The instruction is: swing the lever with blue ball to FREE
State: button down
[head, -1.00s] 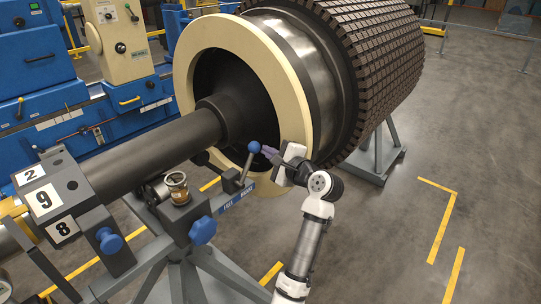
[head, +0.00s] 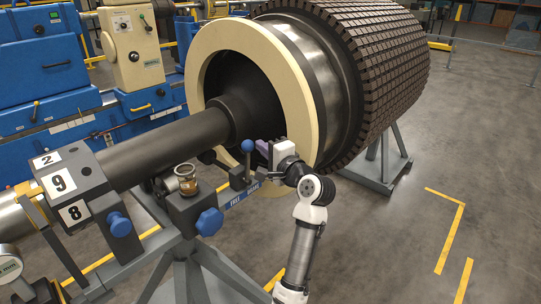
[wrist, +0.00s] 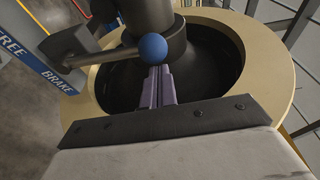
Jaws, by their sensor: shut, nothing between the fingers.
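The lever (head: 248,166) stands close to upright on its bracket, above the blue plate (head: 240,195) marked FREE on the left and BRAKE on the right. Its blue ball (head: 247,146) is at the top. My gripper (head: 260,147) is shut and empty, with its purple fingers just right of the ball. In the wrist view the ball (wrist: 152,47) is just off the tips of the shut fingers (wrist: 160,72). I cannot tell whether they touch.
The cream-rimmed ring (head: 305,95) of the big rotor is close behind my gripper. The dark shaft (head: 165,140) runs left to a block with number labels (head: 72,185). Blue knobs (head: 209,222) stick out at the front. The floor on the right is clear.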

aim_at(246, 149)
jog(key=s+a+n+b, duration=0.1)
jog(key=n, duration=0.1)
jog(key=s+a+n+b, duration=0.1)
jog(key=a+b, duration=0.1)
jog(key=shift+s+f+n+t+y, duration=0.2)
jog(key=shift+s+n+t+y, duration=0.1)
jog(key=shift+s+n, duration=0.1)
jog(key=shift+s+a+f+n+y+b, duration=0.25)
jog(key=shift+s+a+n+b, duration=0.55)
jog(key=shift+n+b, duration=0.45)
jog(key=shift+s+a+f+n+y+b, duration=0.1)
jog(key=shift+s+a+n+y+b, duration=0.25)
jog(key=shift+s+a+n+b, duration=0.6)
jog(key=shift+w+d+n+b, duration=0.2)
jog(key=shift+d+n+b, duration=0.05)
jog(key=shift+n+b, duration=0.05)
jog(key=shift+s+f, duration=0.1)
